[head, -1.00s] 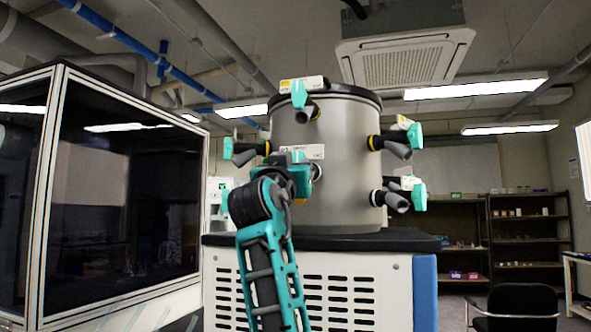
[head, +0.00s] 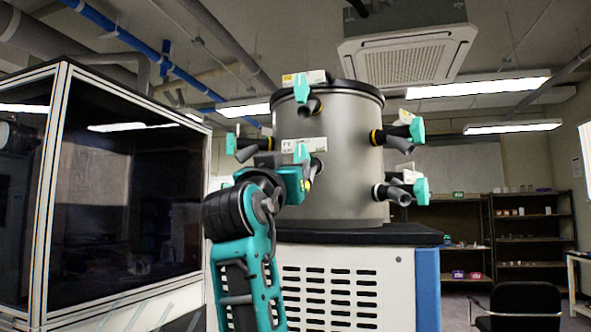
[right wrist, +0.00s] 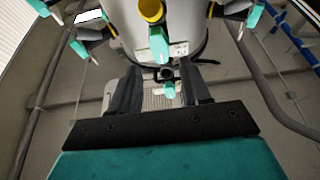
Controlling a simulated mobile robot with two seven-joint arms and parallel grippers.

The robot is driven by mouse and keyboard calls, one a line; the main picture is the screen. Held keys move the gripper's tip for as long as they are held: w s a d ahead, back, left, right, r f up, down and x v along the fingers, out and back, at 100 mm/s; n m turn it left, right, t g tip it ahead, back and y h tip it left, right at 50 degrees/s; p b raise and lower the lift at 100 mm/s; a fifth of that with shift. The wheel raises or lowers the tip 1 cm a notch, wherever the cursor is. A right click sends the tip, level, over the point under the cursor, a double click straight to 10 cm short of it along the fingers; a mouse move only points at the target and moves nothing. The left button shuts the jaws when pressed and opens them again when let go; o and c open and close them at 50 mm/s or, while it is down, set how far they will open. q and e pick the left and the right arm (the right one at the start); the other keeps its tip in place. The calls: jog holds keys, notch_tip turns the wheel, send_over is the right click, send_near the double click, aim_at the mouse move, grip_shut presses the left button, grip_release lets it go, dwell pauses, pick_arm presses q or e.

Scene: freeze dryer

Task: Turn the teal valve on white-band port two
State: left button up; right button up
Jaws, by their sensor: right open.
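The grey drum (head: 340,200) carries several ports with teal valves. The upper right port (head: 376,138) has a yellow band. The lower front port's teal valve (head: 301,154) stands beside my right arm. The upper front valve (head: 301,89) is above it. My right gripper (right wrist: 162,78) is open and empty in the right wrist view. A teal valve (right wrist: 168,91) appears between its fingers, apart in depth. A yellow-banded port (right wrist: 151,10) is above. In the head view its fingers are hidden.
The drum stands on a black-topped white cabinet (head: 330,265). A glass-walled enclosure (head: 130,200) is at left. Shelves (head: 530,235) and a black chair (head: 525,305) are at right. Open room lies right of the cabinet.

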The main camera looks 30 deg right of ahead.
pick_arm(q)
jog(key=shift+w+d+b, duration=0.3)
jog(key=shift+w+b, duration=0.05)
jog(key=shift+b, duration=0.05)
pick_arm(e)
jog(key=v, duration=0.6)
